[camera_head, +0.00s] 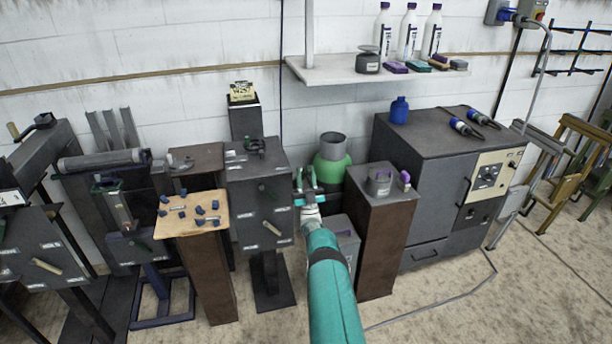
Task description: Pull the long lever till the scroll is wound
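My gripper (306,182) is at the end of my teal arm, near the picture's middle. Its two fingers look apart, with nothing seen between them. It is just right of a dark grey box on a stand (262,200); I cannot tell whether it touches the box. A pale-handled lever (272,228) sticks out of the box's front, left of and below my gripper. Another pale-handled lever (47,266) is on a dark frame at far left. A grey roll (104,160), perhaps the scroll, lies on a machine at left. Which lever is the long one is unclear.
A wooden-topped stand with blue pieces (190,213) is left of the box. A brown pedestal (376,235) stands right of my arm. A green container (331,168) is behind. A large grey cabinet (440,200) fills the right. Open floor (450,315) lies front right.

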